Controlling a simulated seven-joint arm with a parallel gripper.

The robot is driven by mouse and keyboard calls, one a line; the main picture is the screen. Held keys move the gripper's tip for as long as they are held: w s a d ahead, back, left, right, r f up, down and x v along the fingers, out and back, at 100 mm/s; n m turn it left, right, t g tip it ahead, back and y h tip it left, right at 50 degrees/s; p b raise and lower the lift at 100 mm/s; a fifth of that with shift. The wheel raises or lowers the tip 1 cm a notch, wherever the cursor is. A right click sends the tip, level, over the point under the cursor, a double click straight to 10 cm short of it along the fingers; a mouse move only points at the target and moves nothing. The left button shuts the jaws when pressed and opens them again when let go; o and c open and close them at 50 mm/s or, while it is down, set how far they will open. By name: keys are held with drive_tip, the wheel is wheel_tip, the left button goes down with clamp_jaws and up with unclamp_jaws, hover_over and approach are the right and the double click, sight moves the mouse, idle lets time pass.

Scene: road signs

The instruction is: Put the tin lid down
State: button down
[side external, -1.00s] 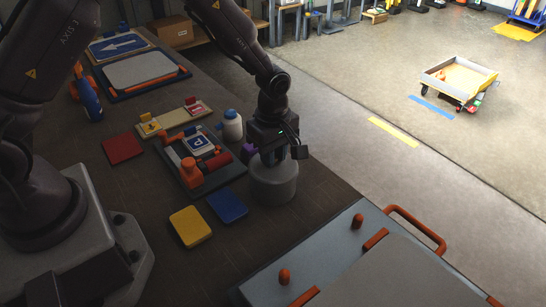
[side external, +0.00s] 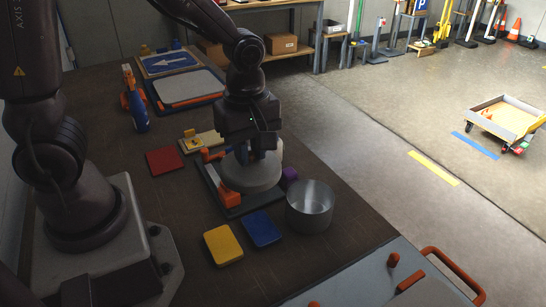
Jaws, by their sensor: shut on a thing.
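The tin (side external: 310,209) is a grey metal cylinder standing open on the bench, with its inside showing. My gripper (side external: 252,158) points down, shut on the round grey tin lid (side external: 250,180). The lid is held flat, to the left of the tin and over the dark tray (side external: 259,199) with orange parts. It hides most of the tray's middle. I cannot tell whether the lid touches anything below it.
A blue tile (side external: 263,229), a yellow tile (side external: 223,245) and a red tile (side external: 164,161) lie on the bench. A purple object (side external: 290,175) is close to the lid's right. A blue bottle (side external: 139,113) stands at the back left.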

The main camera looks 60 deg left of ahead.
drive_tip(key=shift+s+r, duration=0.15)
drive_tip(key=shift+s, duration=0.25)
drive_tip(key=s+d+f+m, duration=0.1)
drive_tip(key=d+f+m, duration=0.1)
drive_tip(key=d+f, duration=0.65)
drive_tip(key=n, duration=0.2)
hover_over(281, 274)
wheel_tip(281, 274, down, 7)
drive_tip(key=shift+f, duration=2.2)
drive_tip(key=c, duration=1)
unclamp_jaws()
drive_tip(key=shift+f, duration=0.1)
